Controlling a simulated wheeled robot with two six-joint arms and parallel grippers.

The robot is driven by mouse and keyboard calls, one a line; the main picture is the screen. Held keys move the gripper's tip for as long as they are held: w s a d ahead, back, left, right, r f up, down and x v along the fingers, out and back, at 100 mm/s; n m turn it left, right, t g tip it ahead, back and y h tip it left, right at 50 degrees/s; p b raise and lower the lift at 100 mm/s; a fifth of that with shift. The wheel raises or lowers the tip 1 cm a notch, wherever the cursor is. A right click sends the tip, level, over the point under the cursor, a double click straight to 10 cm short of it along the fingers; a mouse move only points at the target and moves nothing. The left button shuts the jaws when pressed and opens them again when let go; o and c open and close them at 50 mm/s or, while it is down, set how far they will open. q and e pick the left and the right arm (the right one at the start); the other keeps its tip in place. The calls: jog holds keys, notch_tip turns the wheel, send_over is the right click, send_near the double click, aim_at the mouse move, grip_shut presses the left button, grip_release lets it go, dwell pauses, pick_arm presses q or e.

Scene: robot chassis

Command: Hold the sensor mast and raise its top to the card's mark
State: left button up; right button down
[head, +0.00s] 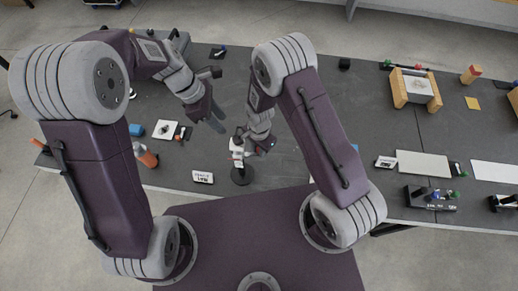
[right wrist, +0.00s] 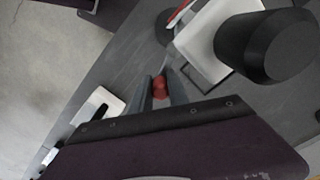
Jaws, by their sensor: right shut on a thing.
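The sensor mast stands near the table's front edge in the head view, with a round dark base (head: 241,177) and a white part (head: 237,148) above it. My right gripper (head: 262,148) is beside its upper part. In the right wrist view the fingers are shut on a small red knob (right wrist: 160,87), beside a white plate (right wrist: 203,42) and a thick dark cylinder (right wrist: 262,47). A white card with a dark mark (head: 165,130) lies left of the mast. My left gripper (head: 213,122) hangs above the table, apart from the mast; its finger gap is unclear.
A small lettered label (head: 203,177) stands left of the mast base. A wooden-sided holder (head: 415,89) and white panels (head: 423,165) are at right. The table behind the mast is fairly clear.

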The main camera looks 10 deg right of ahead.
pick_arm(q)
jog(key=c, duration=0.5)
jog(key=d+r+m+g+h, duration=0.1)
jog(key=m, duration=0.1)
jog(key=s+d+r+m+g, duration=0.1)
jog(key=d+r+m, duration=0.1)
jog(key=shift+s+d+r+m+h, duration=0.1)
jog(key=shift+m+h, duration=0.3)
grip_shut()
jog(key=w+a+f+n+g+h, duration=0.1)
jog(key=w+a+f+h, duration=0.1)
jog(key=a+f+h, duration=0.5)
jog(key=w+a+f+n+g+h, duration=0.1)
jog(key=w+a+f+n, duration=0.1)
jog(key=a+f, duration=0.6)
jog(key=f+x, duration=0.1)
jog(key=x, duration=1.2)
jog(key=shift+w+a+f, duration=0.2)
jog(key=shift+w+f, duration=0.15)
jog(key=shift+w, duration=0.05)
